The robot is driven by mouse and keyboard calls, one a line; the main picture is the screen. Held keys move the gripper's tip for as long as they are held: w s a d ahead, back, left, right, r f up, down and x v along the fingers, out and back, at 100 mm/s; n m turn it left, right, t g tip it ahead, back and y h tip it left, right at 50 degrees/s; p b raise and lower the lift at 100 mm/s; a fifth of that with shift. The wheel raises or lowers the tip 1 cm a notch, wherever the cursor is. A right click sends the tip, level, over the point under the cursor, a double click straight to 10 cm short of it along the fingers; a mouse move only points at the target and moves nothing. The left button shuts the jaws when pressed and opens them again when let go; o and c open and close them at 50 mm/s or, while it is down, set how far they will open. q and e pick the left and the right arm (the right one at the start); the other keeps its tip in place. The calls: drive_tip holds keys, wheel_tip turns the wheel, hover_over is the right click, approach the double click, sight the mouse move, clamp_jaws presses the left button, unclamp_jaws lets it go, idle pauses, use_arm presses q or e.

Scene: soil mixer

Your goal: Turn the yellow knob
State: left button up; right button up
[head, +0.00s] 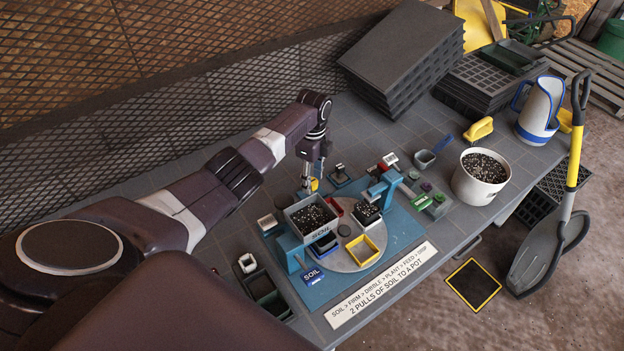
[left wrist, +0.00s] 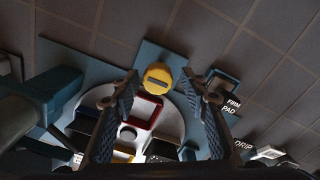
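The yellow knob (left wrist: 158,80) is a round yellow cap with a dark slot on top. In the left wrist view it sits between the two fingertips of my left gripper (left wrist: 161,74), with a gap on each side. The gripper is open and holds nothing. In the head view my left gripper (head: 314,170) points down, right above the yellow knob (head: 312,185), which shows as a small yellow spot behind the soil hopper (head: 310,226). The exact height gap cannot be told. My right gripper is not in view.
A round grey turntable (head: 352,262) carries red, yellow and blue square pots on a blue base (head: 402,228). A white bucket of soil (head: 480,178), a jug (head: 540,110) and stacked trays (head: 405,55) stand to the right. A mesh screen is behind.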

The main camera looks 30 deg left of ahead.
sight(313, 180)
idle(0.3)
use_arm(q)
wheel_tip(313, 180, up, 12)
idle(0.4)
drive_tip(key=shift+w, duration=0.1)
idle(0.3)
